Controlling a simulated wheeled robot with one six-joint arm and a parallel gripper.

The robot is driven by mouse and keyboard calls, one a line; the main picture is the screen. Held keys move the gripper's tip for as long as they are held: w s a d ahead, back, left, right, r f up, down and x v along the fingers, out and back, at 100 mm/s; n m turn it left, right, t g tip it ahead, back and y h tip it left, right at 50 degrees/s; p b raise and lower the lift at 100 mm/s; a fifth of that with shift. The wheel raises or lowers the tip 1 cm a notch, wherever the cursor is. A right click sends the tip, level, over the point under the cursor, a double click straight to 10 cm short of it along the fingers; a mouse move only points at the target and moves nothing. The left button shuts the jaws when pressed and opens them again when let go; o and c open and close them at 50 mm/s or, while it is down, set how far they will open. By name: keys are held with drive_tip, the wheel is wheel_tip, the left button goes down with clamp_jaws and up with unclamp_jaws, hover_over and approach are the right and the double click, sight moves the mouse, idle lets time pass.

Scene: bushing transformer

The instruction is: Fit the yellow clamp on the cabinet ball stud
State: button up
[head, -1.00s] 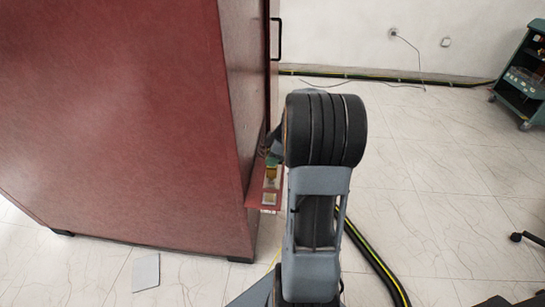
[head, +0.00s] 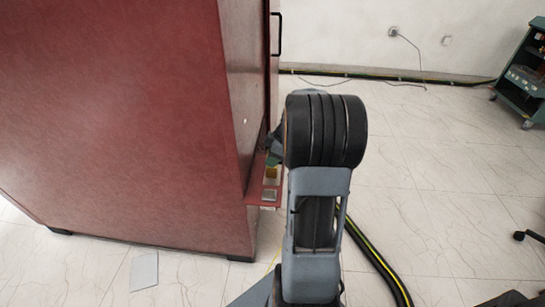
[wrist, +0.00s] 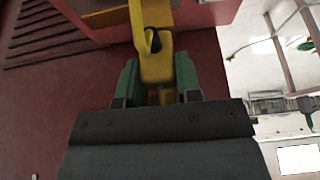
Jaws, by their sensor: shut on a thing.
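The yellow clamp (wrist: 152,14) is in the wrist view, held between the green fingers of my gripper (wrist: 157,68). It reaches up past the fingertips to the top edge of the picture. A dark rounded shape shows in its middle; I cannot tell whether this is an opening or a fitting. The red cabinet (head: 110,110) fills the left of the head view. I cannot make out the ball stud clearly. In the head view, my arm hides most of my gripper (head: 272,156), which is beside the cabinet's right side.
A small red ledge (head: 262,201) with a grey square piece (head: 269,195) juts from the cabinet's lower right. A black and yellow hose (head: 375,258) lies on the floor right of my arm. A dark green cart (head: 524,78) stands far right. Open floor lies between.

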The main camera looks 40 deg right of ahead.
drive_tip(key=shift+f+b, duration=1.1)
drive_tip(key=shift+f, duration=0.05)
idle(1.3)
drive_tip(key=o, duration=1)
drive_tip(key=shift+r, duration=0.1)
drive_tip(key=p+v, duration=0.3)
drive_tip(key=v, duration=1)
drive_tip(key=shift+r, duration=0.4)
drive_tip(key=shift+s, duration=0.1)
